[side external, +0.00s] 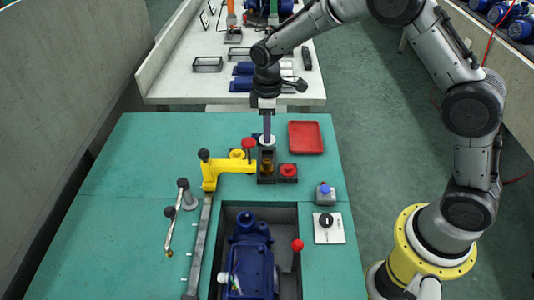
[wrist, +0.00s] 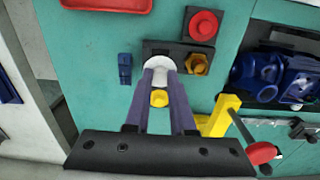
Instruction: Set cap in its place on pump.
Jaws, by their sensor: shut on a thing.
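My gripper (side external: 267,134) is shut on a white round piece (side external: 267,141), which I take to be the cap. In the wrist view the piece (wrist: 160,68) sits between the tips of the two purple fingers. It is over or just behind the dark holder block (side external: 267,179); I cannot tell whether it touches it. The blue pump (side external: 247,258) lies in the dark recess at the front of the bench, well away from my gripper. It also shows at the right of the wrist view (wrist: 268,72). Which spot on the pump takes the cap is not clear.
The holder has a brass hex piece (wrist: 197,64) and a red round piece (side external: 288,170). A yellow clamp arm (side external: 212,172) stands left of it. A red tray (side external: 305,151) lies behind right. A red knob (side external: 297,245) rises beside the pump. The bench's left side is mostly clear.

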